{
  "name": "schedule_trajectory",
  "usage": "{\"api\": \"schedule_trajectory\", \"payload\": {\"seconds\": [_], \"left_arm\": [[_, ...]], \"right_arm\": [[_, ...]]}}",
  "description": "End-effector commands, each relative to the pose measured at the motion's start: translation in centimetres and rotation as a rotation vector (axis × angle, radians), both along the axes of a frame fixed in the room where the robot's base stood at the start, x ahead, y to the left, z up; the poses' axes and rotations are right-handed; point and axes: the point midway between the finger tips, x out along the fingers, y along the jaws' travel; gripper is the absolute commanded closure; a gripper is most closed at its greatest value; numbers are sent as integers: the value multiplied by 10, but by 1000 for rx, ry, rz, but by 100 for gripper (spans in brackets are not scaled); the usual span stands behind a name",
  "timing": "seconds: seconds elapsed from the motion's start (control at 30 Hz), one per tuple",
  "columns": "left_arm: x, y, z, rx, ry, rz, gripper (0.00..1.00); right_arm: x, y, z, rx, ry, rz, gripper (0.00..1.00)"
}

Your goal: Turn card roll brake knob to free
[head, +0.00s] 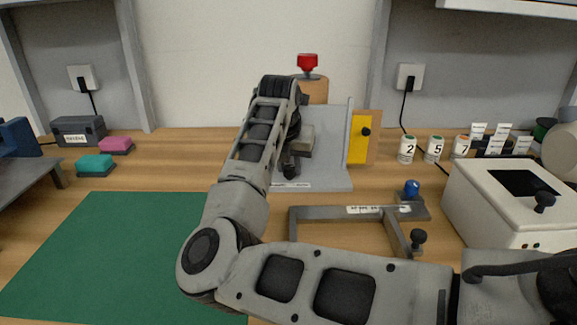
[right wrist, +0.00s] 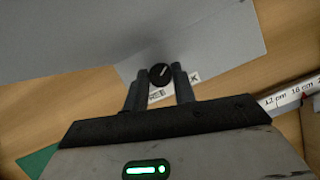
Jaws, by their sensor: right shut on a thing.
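In the right wrist view a round black knob (right wrist: 160,73) with a pale pointer line sits between the fingertips of my right gripper (right wrist: 161,80). The gripper is shut on it. The pointer slants toward the upper right. A white label (right wrist: 157,96) lies just below the knob, partly hidden by the fingers; its lettering is hard to read. In the head view my right gripper (head: 291,171) is at the grey stand (head: 325,178), largely hidden behind my arm. The knob is not clear there. My left gripper is in neither view.
A tan cylinder (head: 316,90) with a red knob (head: 307,63) stands behind the stand. A yellow plate (head: 358,140) is at its right. A grey frame (head: 300,214), white box (head: 510,200) and numbered pots (head: 407,149) stand to the right. A green mat (head: 110,250) lies clear at left.

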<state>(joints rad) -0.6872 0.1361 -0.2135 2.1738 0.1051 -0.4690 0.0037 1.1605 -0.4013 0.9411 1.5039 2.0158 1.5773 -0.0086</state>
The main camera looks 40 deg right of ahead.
Motion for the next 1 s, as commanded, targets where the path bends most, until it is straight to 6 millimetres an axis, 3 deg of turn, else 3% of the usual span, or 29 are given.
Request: {"api": "schedule_trajectory", "payload": {"seconds": [0.6,1.0], "left_arm": [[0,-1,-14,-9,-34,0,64],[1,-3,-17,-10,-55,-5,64]], "right_arm": [[-2,-4,-2,0,-4,566,96],[-2,-5,0,0,-3,795,96]]}}
